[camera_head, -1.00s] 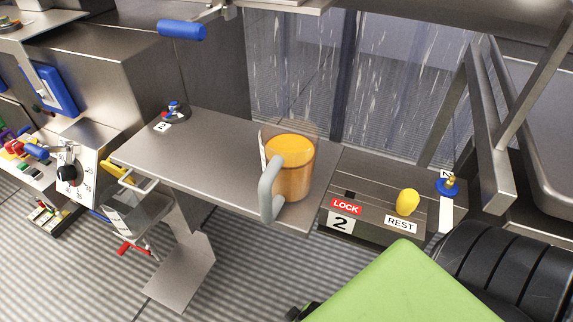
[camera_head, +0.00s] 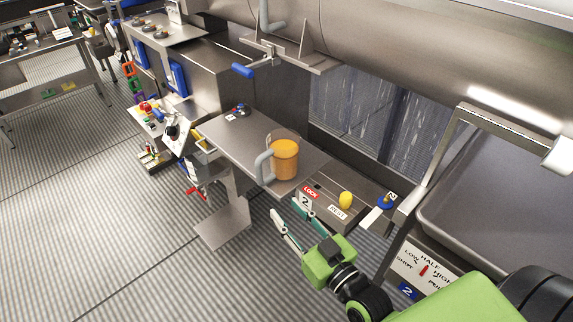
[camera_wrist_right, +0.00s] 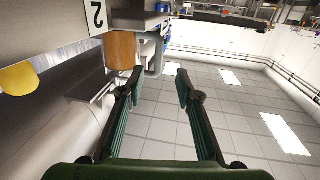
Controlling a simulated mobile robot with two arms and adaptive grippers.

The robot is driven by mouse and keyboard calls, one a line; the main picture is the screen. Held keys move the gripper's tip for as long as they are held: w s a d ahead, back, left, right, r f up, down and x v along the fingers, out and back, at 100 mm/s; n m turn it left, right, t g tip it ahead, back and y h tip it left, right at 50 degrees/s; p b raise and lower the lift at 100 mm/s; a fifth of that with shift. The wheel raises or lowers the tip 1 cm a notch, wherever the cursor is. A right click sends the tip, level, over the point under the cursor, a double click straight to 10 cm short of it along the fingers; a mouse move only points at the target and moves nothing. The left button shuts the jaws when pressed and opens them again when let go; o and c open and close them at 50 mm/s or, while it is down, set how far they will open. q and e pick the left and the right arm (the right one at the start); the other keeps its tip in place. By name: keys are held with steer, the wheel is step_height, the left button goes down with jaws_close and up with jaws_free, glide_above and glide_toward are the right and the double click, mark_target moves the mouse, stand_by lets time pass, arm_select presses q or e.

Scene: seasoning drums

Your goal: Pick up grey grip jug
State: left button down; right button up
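The grey grip jug (camera_head: 285,161) is a clear orange-filled jug with a thick grey handle on its left side. It stands upright on a grey metal shelf (camera_head: 240,150) near the shelf's right end. In the right wrist view, which looks upside down, the jug (camera_wrist_right: 121,50) shows at upper left, partly cut by the shelf and box, with its grey handle beside it. My right gripper (camera_head: 284,204) is open and empty, in front of and below the jug, apart from it. My left gripper is not in view.
A control box with a red LOCK label (camera_head: 311,192) and a yellow knob (camera_head: 346,200) adjoins the shelf's right end, close to my right gripper. A blue lever (camera_head: 243,70) hangs above the shelf's back. Open striped floor (camera_head: 110,220) lies to the left.

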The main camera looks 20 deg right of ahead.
mark_target(261, 179)
steer(key=w, duration=0.3)
steer(key=w+a, duration=0.1)
steer(key=w, duration=0.2)
steer(key=w+p, duration=0.1)
steer(key=w, duration=0.1)
steer(key=shift+w+a, duration=0.25)
steer(key=shift+w, duration=0.15)
steer(key=shift+w+a+p, duration=0.2)
steer(key=shift+w+p, duration=0.1)
steer(key=shift+w, duration=1)
steer(key=shift+w+a+p, duration=0.2)
steer(key=shift+w+p, duration=0.1)
steer(key=shift+w, duration=1)
jaws_close()
steer(key=shift+r, duration=0.1)
